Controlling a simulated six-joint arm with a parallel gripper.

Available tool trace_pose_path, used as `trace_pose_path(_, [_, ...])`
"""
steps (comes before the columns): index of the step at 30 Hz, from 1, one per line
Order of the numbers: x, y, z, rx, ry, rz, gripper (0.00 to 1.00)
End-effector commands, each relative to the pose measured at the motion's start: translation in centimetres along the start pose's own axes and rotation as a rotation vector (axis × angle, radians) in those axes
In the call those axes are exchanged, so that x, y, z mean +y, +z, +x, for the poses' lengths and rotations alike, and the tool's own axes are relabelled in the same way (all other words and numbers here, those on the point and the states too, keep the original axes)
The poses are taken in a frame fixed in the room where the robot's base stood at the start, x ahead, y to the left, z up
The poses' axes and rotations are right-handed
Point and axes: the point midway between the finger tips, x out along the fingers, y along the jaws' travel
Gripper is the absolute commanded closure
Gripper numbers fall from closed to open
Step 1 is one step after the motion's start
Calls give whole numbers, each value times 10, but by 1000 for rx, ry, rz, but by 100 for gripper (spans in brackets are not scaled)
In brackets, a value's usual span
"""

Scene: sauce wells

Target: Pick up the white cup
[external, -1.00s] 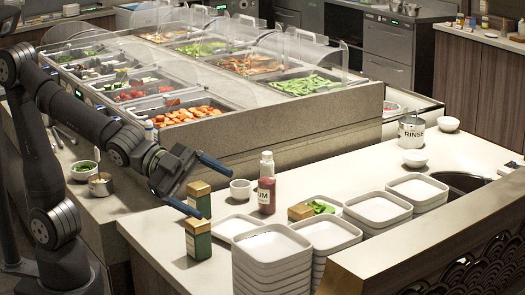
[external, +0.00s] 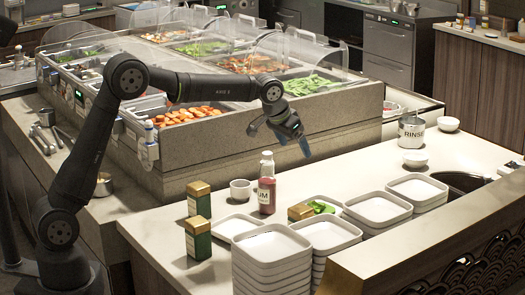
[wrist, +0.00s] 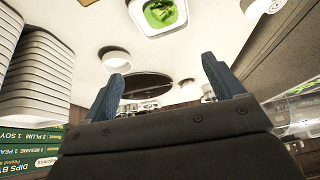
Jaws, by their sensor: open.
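A small white cup (external: 240,190) stands upright on the pale counter, left of a red sauce bottle (external: 267,182). Two dark green tins with gold lids, a rear one (external: 199,203) and a front one (external: 198,241), stand to its left. My gripper (external: 280,143) is open and empty, in the air above and to the right of the cup, not touching it. In the wrist view its two blue fingers (wrist: 164,80) are spread with nothing between them. Round white vessels show there, one near the left finger (wrist: 117,61); I cannot tell whether either is the cup.
Stacked white square dishes (external: 272,245) fill the counter's front. A white dish (external: 236,226) lies near the cup. The food bar (external: 250,150) rises behind. Some counter between bottle and pot is clear.

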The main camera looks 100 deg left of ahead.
Motion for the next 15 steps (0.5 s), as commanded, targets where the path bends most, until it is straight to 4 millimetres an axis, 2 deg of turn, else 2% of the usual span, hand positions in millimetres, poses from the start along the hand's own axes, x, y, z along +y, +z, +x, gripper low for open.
trace_pose_path(1, [-40,-5,19,-45,-27,-80,14])
trace_pose_path(3, [-89,-5,39,-112,-58,-190,14])
trace_pose_path(6, [-153,2,59,-207,-92,-340,14])
trace_pose_path(10, [-210,18,70,-330,-120,-507,14])
trace_pose_path(12, [-229,26,70,-386,-129,-573,14])
trace_pose_path(15, [-245,35,68,-447,-138,-639,14])
